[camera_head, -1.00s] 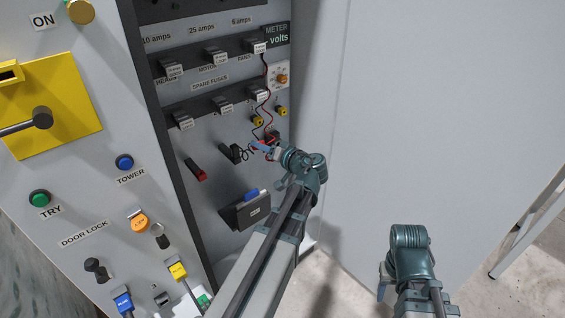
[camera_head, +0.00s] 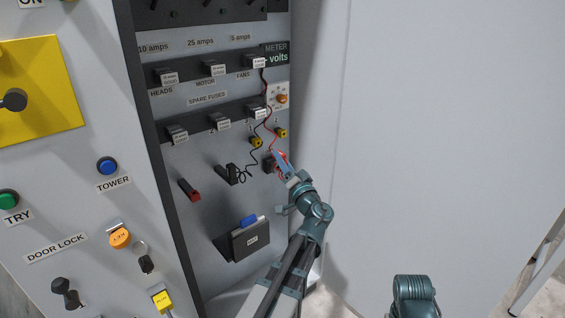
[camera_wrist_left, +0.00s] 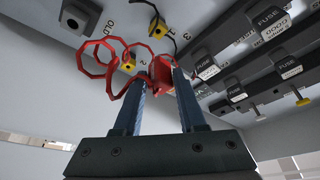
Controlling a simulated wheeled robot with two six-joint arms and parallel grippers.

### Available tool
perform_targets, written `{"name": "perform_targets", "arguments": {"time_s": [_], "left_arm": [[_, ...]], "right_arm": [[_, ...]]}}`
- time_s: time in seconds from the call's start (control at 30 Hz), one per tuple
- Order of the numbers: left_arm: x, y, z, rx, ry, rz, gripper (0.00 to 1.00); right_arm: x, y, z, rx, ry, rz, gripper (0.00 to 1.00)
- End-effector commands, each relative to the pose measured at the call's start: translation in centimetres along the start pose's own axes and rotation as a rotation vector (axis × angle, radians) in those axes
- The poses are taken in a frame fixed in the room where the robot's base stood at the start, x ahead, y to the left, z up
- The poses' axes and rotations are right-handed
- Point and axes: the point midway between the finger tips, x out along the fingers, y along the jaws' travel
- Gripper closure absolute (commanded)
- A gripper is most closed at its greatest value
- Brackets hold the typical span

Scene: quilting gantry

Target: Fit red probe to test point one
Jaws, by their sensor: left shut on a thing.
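My left gripper (camera_head: 283,160) is shut on the red probe (camera_head: 281,154) in front of the panel. The probe also shows as red between the fingers in the left wrist view (camera_wrist_left: 163,72); its tip is hard to make out. Two yellow test points (camera_head: 256,142) (camera_head: 281,132) sit just above the gripper. In the left wrist view, one yellow point (camera_wrist_left: 157,29) is beside label 1 and another (camera_wrist_left: 128,62) is beside label 2. The probe is apart from both, as far as I can tell. My right gripper is out of view; only its arm shows.
A red lead (camera_wrist_left: 90,62) loops beside the left fingers, and a black lead (camera_head: 252,165) hangs on the panel. A dark holder (camera_head: 268,163) is close left of the gripper. Fuse holders (camera_head: 257,113) stick out above. The right side is clear.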

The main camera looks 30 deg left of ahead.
Motion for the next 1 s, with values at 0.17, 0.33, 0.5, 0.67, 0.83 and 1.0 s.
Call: {"name": "perform_targets", "arguments": {"time_s": [0.17,0.33,0.5,0.67,0.83,1.0], "left_arm": [[0.2,0.0,0.1,0.001,-0.001,0.000,1.00],[1.2,0.0,0.5,0.001,-0.002,-0.001,1.00],[2.6,0.1,1.0,0.001,-0.002,0.000,1.00],[4.0,0.1,1.5,0.002,-0.002,-0.001,1.00],[5.1,0.0,1.9,0.002,-0.002,-0.001,1.00],[5.4,0.0,2.0,0.001,-0.002,0.000,1.00]], "right_arm": [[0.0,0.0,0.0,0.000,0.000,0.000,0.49],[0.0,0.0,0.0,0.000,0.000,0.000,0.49],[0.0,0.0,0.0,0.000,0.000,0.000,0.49],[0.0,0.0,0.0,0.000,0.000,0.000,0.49],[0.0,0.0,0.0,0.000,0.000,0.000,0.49],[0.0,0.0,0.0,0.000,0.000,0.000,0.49]]}}
